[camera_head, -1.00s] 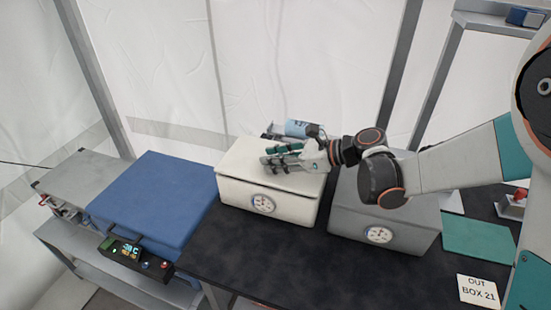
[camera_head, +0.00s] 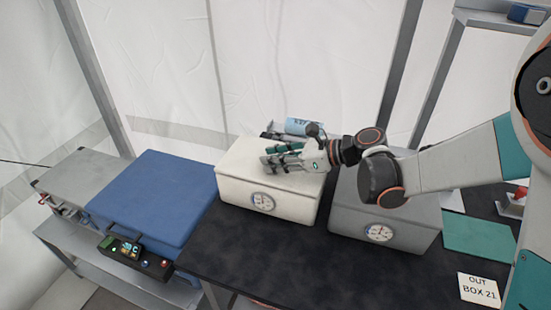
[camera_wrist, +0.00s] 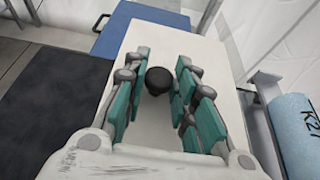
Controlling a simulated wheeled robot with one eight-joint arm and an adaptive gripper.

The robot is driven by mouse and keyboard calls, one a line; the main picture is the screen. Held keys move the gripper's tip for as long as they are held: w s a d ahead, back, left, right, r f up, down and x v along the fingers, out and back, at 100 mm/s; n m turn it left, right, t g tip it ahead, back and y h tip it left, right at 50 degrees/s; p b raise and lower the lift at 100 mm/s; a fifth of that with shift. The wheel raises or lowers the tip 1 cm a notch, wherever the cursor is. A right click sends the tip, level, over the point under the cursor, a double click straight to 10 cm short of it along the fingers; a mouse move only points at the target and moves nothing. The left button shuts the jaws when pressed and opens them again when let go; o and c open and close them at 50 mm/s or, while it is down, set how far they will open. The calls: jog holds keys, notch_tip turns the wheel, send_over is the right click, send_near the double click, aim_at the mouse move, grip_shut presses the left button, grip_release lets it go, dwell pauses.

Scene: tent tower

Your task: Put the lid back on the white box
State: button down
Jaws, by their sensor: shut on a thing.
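The white box (camera_head: 292,207) stands on the dark table top, with a round gauge on its front. Its white lid (camera_head: 240,158) lies on top of it and looks level, with its edges in line with the box walls. My gripper (camera_head: 270,159) is over the lid, reaching in from the right. In the wrist view my gripper (camera_wrist: 160,82) is shut on the lid's black knob (camera_wrist: 158,79), with teal fingers on both sides. The far side of the seam between lid and box is hidden.
A grey box (camera_head: 400,228) with a gauge stands close on the right, under my arm. A blue-lidded case (camera_head: 155,195) stands on the left. A blue roll (camera_head: 298,127) lies behind the white box. The dark table top (camera_head: 270,255) in front is clear.

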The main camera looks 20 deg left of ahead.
jog(key=shift+f, duration=0.25)
jog(key=c, duration=1.2)
grip_release()
jog(key=v, duration=1.2)
